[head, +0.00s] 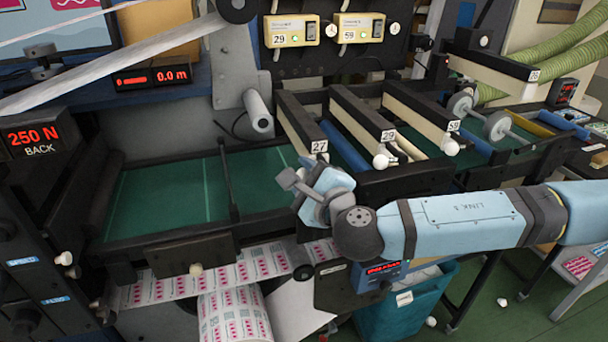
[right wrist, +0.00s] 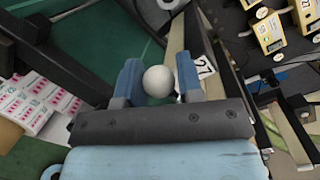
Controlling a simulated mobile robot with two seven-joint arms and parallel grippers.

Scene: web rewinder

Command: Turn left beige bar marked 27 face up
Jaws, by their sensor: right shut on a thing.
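The bar marked 27 (head: 297,124) is the leftmost of several similar bars. Its top face looks black and a beige face shows on its side. Its 27 label is at the near end, and the label also shows in the right wrist view (right wrist: 205,68). My right gripper (head: 312,190) is at this near end, its arm coming in from the right. In the right wrist view its two blue fingers are shut on a round white knob (right wrist: 158,80) beside the label. In the head view the gripper hides this knob. My left gripper is not in view.
Bars marked 29 (head: 360,120) and 59 (head: 420,118) stand close to the right, with white knobs at their near ends. A green bed (head: 165,200) lies to the left. A printed web (head: 240,270) and a blue bin (head: 410,310) are below.

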